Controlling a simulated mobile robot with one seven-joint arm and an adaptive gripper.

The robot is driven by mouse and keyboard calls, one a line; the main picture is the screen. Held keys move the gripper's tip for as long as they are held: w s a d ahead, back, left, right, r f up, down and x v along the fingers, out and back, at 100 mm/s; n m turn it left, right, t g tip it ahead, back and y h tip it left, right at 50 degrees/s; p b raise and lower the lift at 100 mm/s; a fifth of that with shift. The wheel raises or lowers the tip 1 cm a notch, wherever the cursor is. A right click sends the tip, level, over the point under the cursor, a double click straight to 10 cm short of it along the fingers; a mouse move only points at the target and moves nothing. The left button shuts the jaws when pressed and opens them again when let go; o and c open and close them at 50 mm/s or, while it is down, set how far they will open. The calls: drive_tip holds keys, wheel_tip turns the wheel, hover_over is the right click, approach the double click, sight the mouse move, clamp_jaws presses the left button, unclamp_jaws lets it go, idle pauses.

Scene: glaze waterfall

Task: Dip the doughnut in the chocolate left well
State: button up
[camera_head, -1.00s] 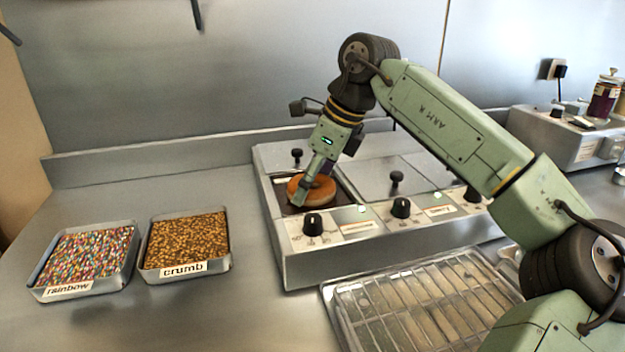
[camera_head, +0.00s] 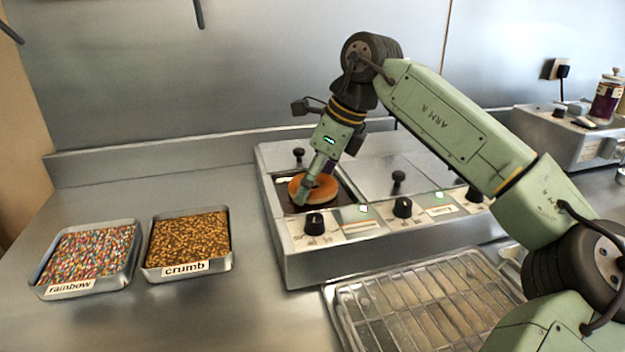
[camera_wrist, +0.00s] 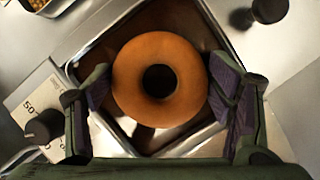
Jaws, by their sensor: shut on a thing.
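The doughnut (camera_head: 314,188) is a golden-brown ring in the left well of the steel warmer. In the wrist view the doughnut (camera_wrist: 160,80) lies flat, its hole facing me, between the two purple finger pads. My gripper (camera_head: 310,185) is shut on it, pointing down into the well. It also shows in the wrist view (camera_wrist: 160,95). The left well (camera_head: 344,194) is open and holds dark brown chocolate (camera_wrist: 125,35), seen around the doughnut. The doughnut's underside is hidden, so how deep it sits in the chocolate cannot be told.
The warmer's other wells are covered by knobbed lids (camera_head: 398,178). Control dials (camera_head: 314,223) line its front. A wire rack (camera_head: 425,300) stands in front. Trays of rainbow sprinkles (camera_head: 88,255) and crumb (camera_head: 188,240) lie left, with bare counter around them.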

drive_tip(key=shift+r+p, duration=1.9)
drive_tip(key=shift+r, duration=0.35)
drive_tip(key=shift+r, duration=0.1)
wheel_tip(320, 180, up, 4)
drive_tip(key=p, duration=0.3)
